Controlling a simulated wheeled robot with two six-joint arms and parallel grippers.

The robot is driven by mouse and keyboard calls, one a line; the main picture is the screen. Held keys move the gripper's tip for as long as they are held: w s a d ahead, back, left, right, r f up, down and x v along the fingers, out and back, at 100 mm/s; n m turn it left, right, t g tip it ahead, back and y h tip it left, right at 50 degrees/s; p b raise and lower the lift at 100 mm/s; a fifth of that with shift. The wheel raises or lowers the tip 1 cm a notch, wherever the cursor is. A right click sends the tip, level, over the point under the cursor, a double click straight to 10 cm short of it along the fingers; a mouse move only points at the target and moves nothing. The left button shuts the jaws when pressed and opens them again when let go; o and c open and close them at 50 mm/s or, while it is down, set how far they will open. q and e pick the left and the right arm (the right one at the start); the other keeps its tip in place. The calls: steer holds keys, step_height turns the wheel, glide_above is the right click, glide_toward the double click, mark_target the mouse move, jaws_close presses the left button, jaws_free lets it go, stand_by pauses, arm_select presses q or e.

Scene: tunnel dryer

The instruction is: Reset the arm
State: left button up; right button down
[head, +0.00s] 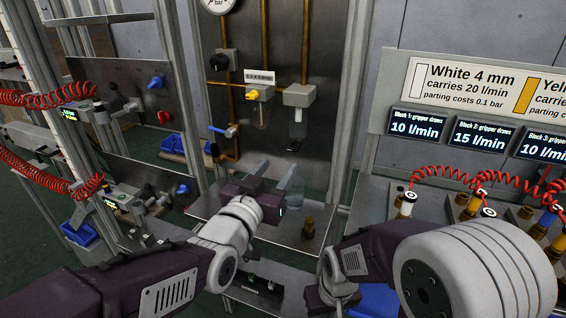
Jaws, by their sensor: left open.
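My left gripper (275,174) is in front of the upright grey panel, above the metal shelf. Its two pale fingers point up and away from me, spread apart, with nothing seen between them. The left arm reaches in from the lower left. My right arm (375,255) comes in from the lower right and is bent, with its wrist low near the bottom middle. The right fingers do not show.
A small brass piece (308,228) stands on the shelf (265,232). Red coiled hoses (450,172) and displays (417,125) are at right.

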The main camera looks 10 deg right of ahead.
arm_select(q)
steer(key=shift+a, duration=0.2)
steer(key=w+a+f+n+y, duration=0.2)
steer(key=w+a+f+y, duration=0.1)
steer(key=a, duration=0.3)
steer(key=w+a+f+n+y, duration=0.1)
steer(key=w+a+f+y, duration=0.15)
steer(key=a, duration=0.45)
steer(key=s+a+f+n+g+y, duration=0.2)
steer(key=a+f+g+y, duration=0.1)
steer(key=a+f, duration=0.8)
steer(key=s+a+f+n+g+y, duration=0.1)
steer(key=s+a+f+n+g, duration=0.15)
steer(key=s+f+g, duration=1.1)
steer(key=s+r+t+p, duration=0.2)
steer(key=s+r+p, duration=0.4)
steer(key=r+p, duration=0.5)
steer(key=shift+s+a+m+t+p, duration=0.35)
steer(key=shift+s+p, duration=0.05)
steer(key=shift+p, duration=0.55)
